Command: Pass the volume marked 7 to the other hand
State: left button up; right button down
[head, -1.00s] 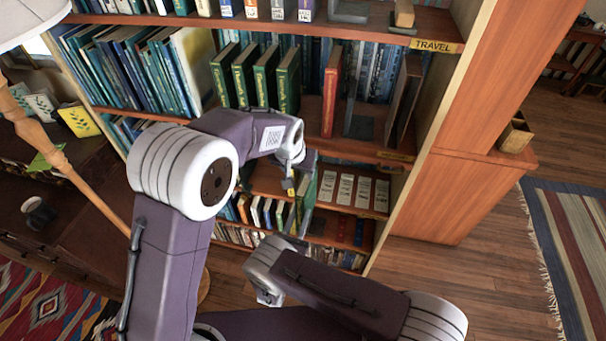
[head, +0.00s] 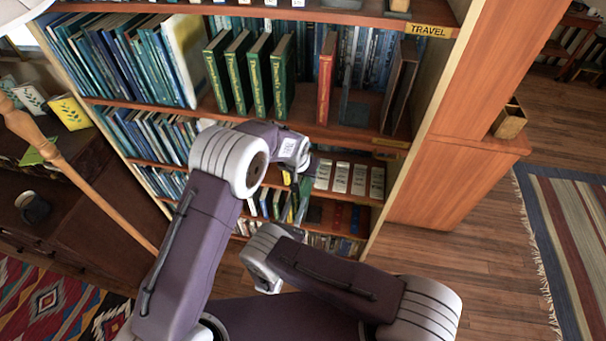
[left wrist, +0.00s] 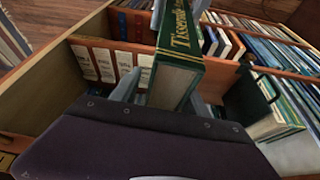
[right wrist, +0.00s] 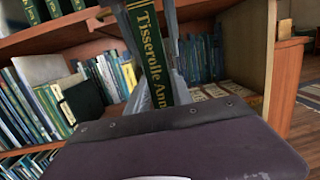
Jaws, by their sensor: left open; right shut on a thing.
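A green volume with gold spine lettering, "Tisserolle Ann…", stands in front of both wrist cameras; it shows in the right wrist view (right wrist: 151,50) and in the left wrist view (left wrist: 178,62). Its number is not visible. My right gripper (right wrist: 158,75) is shut on this green volume. My left gripper (left wrist: 160,95) is open, with one finger on each side of the book's lower part in its view; I cannot tell if they touch it. In the head view the hands meet low before the bookcase, small and partly hidden by my arms.
The bookcase (head: 425,120) stands ahead, with a TRAVEL label (head: 432,30). Several similar green volumes (head: 250,75) and a red book (head: 326,80) stand on an upper shelf. A lamp pole (head: 90,185) is at left. Wooden floor and a striped rug (head: 570,230) lie at right.

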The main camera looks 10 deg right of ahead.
pick_arm(q)
grip_shut()
dwell(1.4)
pick_arm(e)
jog(key=c, duration=1)
grip_release()
jog(key=shift+c, duration=0.2)
jog(key=shift+r, duration=0.15)
